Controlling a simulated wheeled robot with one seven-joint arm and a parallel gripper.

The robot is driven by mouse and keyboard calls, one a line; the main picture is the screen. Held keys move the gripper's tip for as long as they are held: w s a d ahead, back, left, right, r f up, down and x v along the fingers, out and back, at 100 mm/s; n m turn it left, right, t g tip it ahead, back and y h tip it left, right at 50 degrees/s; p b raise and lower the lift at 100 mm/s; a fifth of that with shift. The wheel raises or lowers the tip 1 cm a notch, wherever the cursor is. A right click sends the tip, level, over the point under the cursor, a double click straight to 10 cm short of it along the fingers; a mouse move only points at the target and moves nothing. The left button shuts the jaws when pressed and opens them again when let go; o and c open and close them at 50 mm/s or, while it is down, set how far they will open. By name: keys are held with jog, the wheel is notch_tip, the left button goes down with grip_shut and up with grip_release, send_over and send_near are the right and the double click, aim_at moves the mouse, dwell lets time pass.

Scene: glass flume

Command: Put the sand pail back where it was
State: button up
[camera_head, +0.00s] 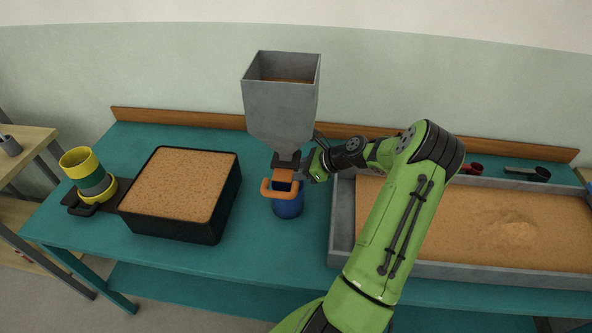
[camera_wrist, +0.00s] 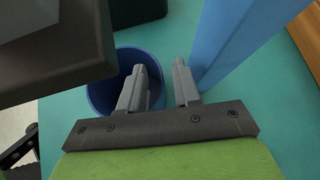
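The blue pail (camera_head: 288,205) stands on the teal table under the spout of the grey hopper (camera_head: 281,105). An orange handle-like part (camera_head: 268,188) shows at its top left; I cannot tell whether it belongs to the pail or the hopper. In the wrist view the round blue pail (camera_wrist: 101,98) is partly hidden by the dark spout and my fingers. My gripper (camera_wrist: 160,88) is at the pail's rim with its fingers apart, the left finger over the pail's opening and the right one outside it. The pail's contents cannot be made out.
A black sand-filled box (camera_head: 175,232) is left of the pail, with a yellow-and-green container (camera_head: 88,173) beyond it. A large grey sand tray (camera_head: 342,225) lies right; red (camera_head: 472,168) and black (camera_head: 540,173) scoops lie behind it. A blue upright (camera_wrist: 232,40) is close to my right finger.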

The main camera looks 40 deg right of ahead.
jog(key=p+v, duration=0.2)
jog(key=v, duration=1)
jog(key=shift+p, duration=0.4)
jog(key=shift+s+r, duration=0.1)
